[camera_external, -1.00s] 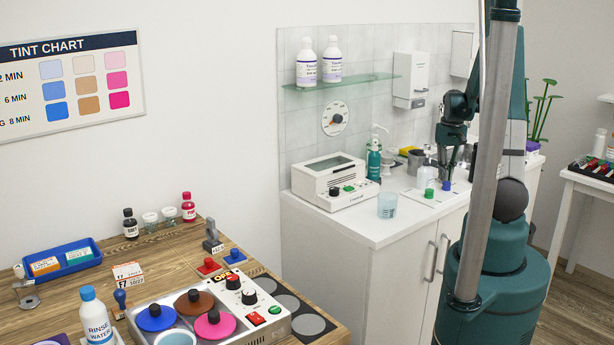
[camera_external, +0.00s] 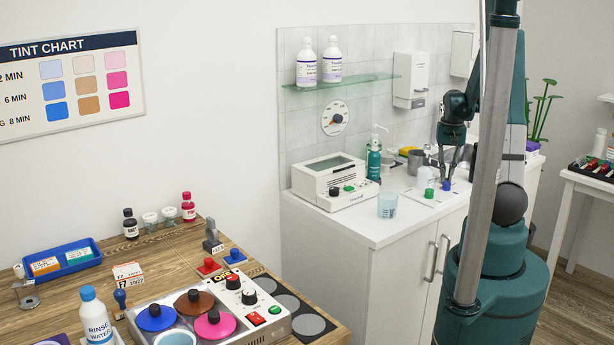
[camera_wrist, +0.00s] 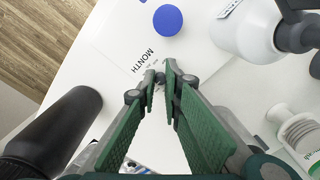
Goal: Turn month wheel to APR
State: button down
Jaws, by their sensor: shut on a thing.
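A white plate (camera_wrist: 125,40) lies on the white counter, and the word MONTH is printed on it. My gripper (camera_wrist: 162,82) is low over the plate beside that word, with its green-padded fingers closed. A small dark grey piece shows between the fingertips, apparently the month wheel's knob; the fingers hide most of it. Faint small print shows by the tips, but I cannot read which month is set. A round blue knob (camera_wrist: 168,20) stands on the plate beyond the fingers. In the external view my gripper (camera_external: 448,175) is over the plate, near the blue knob and a green one (camera_external: 429,193).
A white bottle (camera_wrist: 246,32) stands close to the right of my fingers in the wrist view. A black cylinder (camera_wrist: 58,128) is at lower left. In the external view, a clear cup (camera_external: 387,205) and a white device (camera_external: 335,182) stand on the counter to the left.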

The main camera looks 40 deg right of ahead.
jog(key=c, duration=2.5)
grip_release()
jog(key=shift+o, duration=0.2)
jog(key=shift+r, duration=0.1)
notch_tip(320, 180, up, 12)
